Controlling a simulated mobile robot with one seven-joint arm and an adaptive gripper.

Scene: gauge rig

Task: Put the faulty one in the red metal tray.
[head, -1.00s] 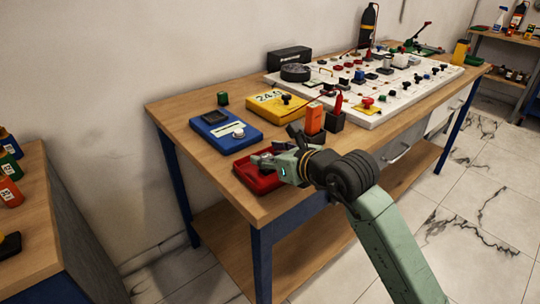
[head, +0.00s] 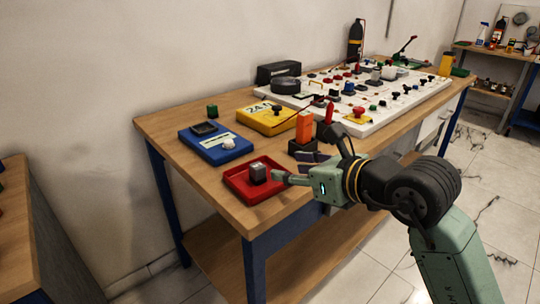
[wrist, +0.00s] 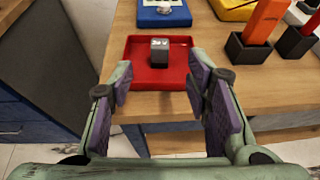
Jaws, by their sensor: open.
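The red metal tray (head: 238,183) lies near the front left corner of the wooden bench. A small dark block with a grey, marked top (head: 257,173) stands upright inside the tray. In the wrist view the block (wrist: 159,55) shows a label on its top that looks like "30V", and the tray (wrist: 137,72) surrounds it. My gripper (head: 292,169) is open and empty, just off the tray's front right side. In the wrist view its fingers (wrist: 160,85) are spread wide, with the block beyond the tips and apart from them.
A blue meter (head: 217,146) and a yellow meter reading about 24 (head: 266,121) lie behind the tray. An orange block (head: 303,127) and a red-tipped piece (head: 328,113) stand in black holders. A white board (head: 385,112) with several parts fills the back right.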

